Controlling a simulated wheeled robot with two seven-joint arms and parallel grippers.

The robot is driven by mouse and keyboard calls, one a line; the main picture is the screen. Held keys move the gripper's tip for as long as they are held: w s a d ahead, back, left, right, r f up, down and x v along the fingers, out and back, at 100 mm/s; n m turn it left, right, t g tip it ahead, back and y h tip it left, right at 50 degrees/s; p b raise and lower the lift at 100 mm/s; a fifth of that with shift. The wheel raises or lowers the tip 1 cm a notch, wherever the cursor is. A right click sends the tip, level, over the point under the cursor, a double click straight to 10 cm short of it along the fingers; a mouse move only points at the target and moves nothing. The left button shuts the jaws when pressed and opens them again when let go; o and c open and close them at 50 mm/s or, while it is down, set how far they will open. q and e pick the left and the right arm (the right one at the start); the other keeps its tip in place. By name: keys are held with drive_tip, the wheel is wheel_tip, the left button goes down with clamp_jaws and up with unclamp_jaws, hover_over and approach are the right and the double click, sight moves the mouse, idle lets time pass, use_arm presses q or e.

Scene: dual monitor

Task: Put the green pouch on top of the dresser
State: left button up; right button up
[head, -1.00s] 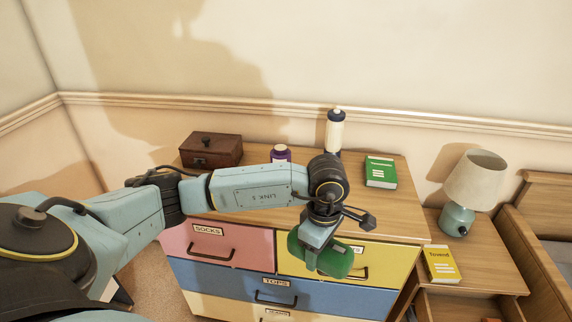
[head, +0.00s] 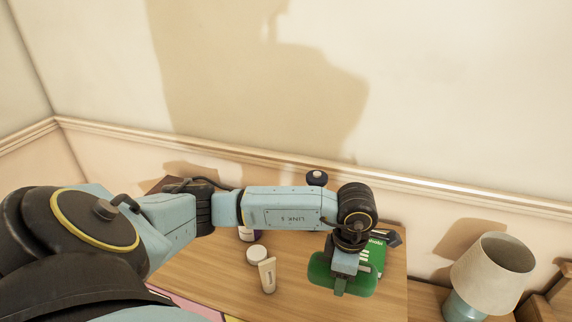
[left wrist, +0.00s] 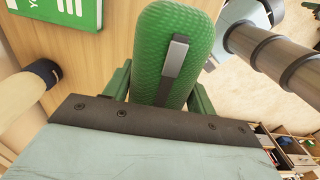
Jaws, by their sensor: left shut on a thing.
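The green pouch (head: 322,276) is held by my left gripper (head: 341,284), which is shut on it. In the left wrist view the pouch (left wrist: 176,55) fills the middle, textured green with a grey strip along it. In the head view the pouch appears over the right part of the dresser top (head: 210,270); I cannot tell whether it touches the wood. My left arm reaches across the dresser and hides part of its top. My right gripper is in neither view.
A lamp (head: 487,272) stands to the right. The dresser's front left top is clear.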

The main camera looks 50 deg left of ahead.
use_arm(q)
drive_tip(key=shift+s+r, duration=0.1)
drive_tip(key=shift+s+f, duration=0.2)
drive_tip(key=shift+f, duration=0.05)
wheel_tip(320, 180, down, 9)
drive_tip(key=shift+f, duration=0.2)
drive_tip(key=shift+f, duration=0.1)
drive_tip(key=o, duration=0.6)
drive_tip(key=shift+f, duration=0.15)
drive_tip(key=o, duration=0.5)
drive_tip(key=shift+c, duration=0.2)
wheel_tip(320, 180, up, 13)
drive_tip(key=shift+f, duration=0.2)
